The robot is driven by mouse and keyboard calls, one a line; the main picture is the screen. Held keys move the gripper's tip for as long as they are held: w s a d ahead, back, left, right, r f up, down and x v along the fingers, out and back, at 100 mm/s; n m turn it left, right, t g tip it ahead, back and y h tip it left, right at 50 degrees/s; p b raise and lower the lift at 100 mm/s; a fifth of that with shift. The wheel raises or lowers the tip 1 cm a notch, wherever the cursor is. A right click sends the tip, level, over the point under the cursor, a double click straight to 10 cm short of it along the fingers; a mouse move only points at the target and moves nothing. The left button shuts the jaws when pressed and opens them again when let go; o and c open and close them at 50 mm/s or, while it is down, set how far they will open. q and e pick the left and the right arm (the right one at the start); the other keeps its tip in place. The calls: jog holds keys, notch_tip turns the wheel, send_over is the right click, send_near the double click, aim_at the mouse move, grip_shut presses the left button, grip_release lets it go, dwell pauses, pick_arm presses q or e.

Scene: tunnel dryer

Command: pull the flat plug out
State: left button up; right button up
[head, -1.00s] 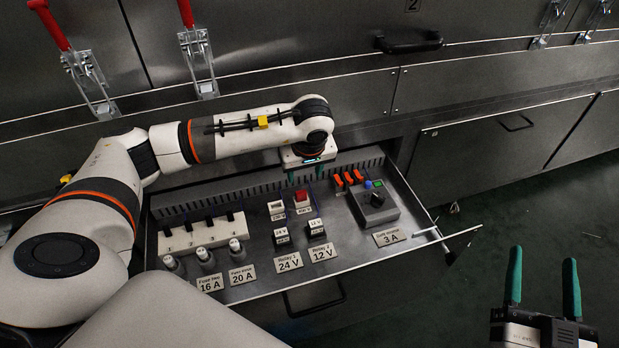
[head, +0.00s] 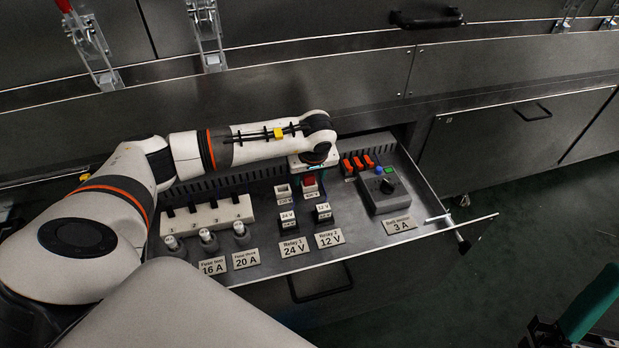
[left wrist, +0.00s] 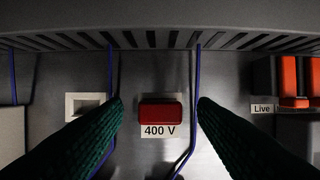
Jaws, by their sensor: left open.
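A red rectangular block labelled 400 V (left wrist: 160,112) stands upright from the drawer floor; it also shows in the head view (head: 310,182). I take it for the flat plug, but the pictures do not name it. My left gripper (left wrist: 160,101) is open, its two dark green fingers to the left and right of the block with gaps on both sides. In the head view the left gripper (head: 312,172) hangs over the back of the drawer and partly hides the block. My right gripper (head: 585,310) is cut off at the lower right; one green finger shows clearly.
A pale socket (left wrist: 87,105) sits left of the block and orange levers (left wrist: 290,80) to the right. Blue wires (left wrist: 197,90) run beside the fingers. The slotted duct (left wrist: 160,38) lies behind. Relays (head: 288,220), fuses (head: 208,240) and a grey knob box (head: 382,192) share the drawer.

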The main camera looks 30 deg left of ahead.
pick_arm(q)
jog(key=shift+f, duration=0.35)
jog(key=c, duration=1.1)
